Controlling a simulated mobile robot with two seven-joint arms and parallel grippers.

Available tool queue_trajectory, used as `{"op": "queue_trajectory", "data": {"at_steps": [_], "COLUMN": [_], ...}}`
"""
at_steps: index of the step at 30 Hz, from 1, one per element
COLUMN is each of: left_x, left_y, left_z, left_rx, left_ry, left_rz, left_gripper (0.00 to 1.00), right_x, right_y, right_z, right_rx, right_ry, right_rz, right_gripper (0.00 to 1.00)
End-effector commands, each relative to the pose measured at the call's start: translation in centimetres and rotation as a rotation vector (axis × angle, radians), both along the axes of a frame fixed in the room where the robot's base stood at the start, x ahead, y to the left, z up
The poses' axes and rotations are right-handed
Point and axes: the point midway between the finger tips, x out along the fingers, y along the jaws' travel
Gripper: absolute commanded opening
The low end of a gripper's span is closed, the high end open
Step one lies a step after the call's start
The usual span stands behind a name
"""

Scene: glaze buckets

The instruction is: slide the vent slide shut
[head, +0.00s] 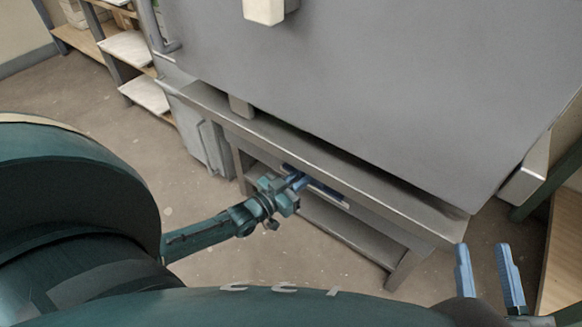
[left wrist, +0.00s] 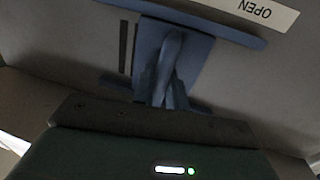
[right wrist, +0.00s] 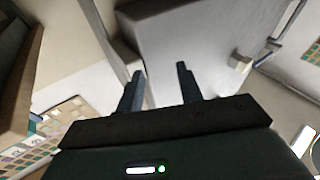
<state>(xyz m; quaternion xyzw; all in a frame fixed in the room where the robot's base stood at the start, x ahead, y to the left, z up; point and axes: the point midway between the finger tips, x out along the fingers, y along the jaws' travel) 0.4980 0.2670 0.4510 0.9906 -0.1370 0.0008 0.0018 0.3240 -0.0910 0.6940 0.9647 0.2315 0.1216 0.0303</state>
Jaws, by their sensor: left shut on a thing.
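The vent slide is a blue plate (left wrist: 198,58) in the left wrist view, between blue rails (left wrist: 225,28). Dark slots (left wrist: 124,46) show uncovered to its left. A white label (left wrist: 262,10) reading OPEN, upside down in this view, is at the upper right. My left gripper (left wrist: 167,84) is shut on the slide's handle, which its fingers mostly hide. In the head view my left gripper (head: 296,181) reaches the blue vent under the grey kiln (head: 390,85). My right gripper (head: 487,275) is open and empty at the lower right.
A metal stand (head: 330,165) with a lower shelf is under the kiln, close to my left gripper. A grey bin (head: 207,148) stands left of it. Shelves (head: 128,55) are at the upper left. Floor (head: 95,110) is clear at the left.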

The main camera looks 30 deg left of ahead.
Motion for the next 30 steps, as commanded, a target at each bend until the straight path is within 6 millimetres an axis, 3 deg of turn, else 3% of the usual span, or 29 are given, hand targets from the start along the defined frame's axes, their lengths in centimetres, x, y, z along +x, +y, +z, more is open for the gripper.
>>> {"op": "queue_trajectory", "data": {"at_steps": [3, 6, 17, 18, 24, 30], "left_x": [-0.3, -0.4, -0.4, -0.4, -0.4, -0.4], "left_y": [-2.8, -4.1, -4.6, -4.6, -4.5, -4.5], "left_z": [0.3, 0.1, -0.1, -0.1, 0.0, 0.0], "left_rx": [-0.007, -0.004, 0.001, 0.001, 0.001, 0.001], "left_ry": [0.005, 0.005, 0.004, 0.004, 0.003, 0.003], "left_rz": [0.000, 0.001, -0.001, 0.000, 0.000, 0.000], "left_gripper": [0.00, 0.00, 0.00, 0.17, 0.34, 0.34], "right_x": [-0.1, -0.1, -0.1, -0.1, -0.1, -0.1], "right_y": [-0.2, -0.3, -0.6, -0.6, -0.6, -0.4], "right_z": [-0.3, -1.0, -1.5, -1.4, -1.2, -1.2], "right_rx": [-0.031, -0.046, -0.055, -0.054, -0.051, -0.048], "right_ry": [0.014, 0.030, 0.034, 0.033, 0.029, 0.029], "right_rz": [-0.014, -0.023, -0.033, -0.033, -0.032, -0.029], "right_gripper": [0.36, 0.36, 0.36, 0.36, 0.36, 0.36]}}
